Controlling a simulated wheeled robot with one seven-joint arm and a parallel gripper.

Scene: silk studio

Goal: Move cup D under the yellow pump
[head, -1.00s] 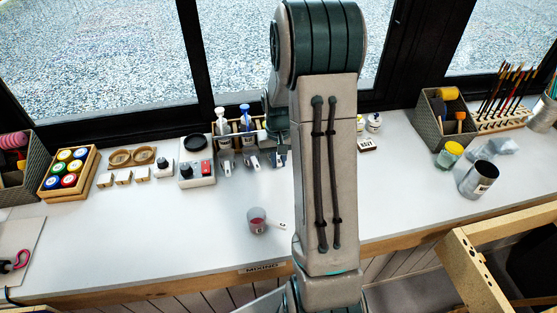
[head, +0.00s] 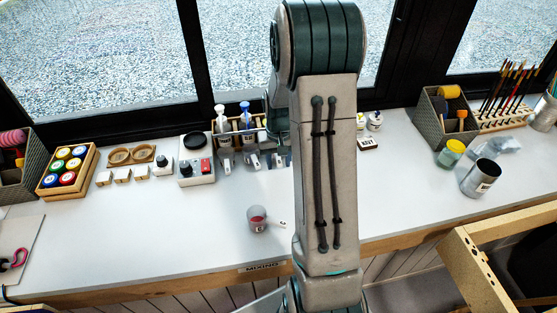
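A small clear cup (head: 257,219) with a reddish content and a handle to its right stands on the front middle of the white worktop; its letter is too small to read surely. A white pump bottle (head: 222,125) and a blue-topped pump bottle (head: 246,120) stand in a wooden rack at the back. Small pale cup-like pieces (head: 252,161) sit before them; I cannot tell which is cup D. No yellow pump shows; my arm covers the rack's right part. My gripper (head: 279,150) is at the rack's right side, mostly hidden behind my arm; its fingers are unclear.
A box of coloured jars (head: 68,172) is further left. The front of the worktop (head: 150,235) is mostly clear.

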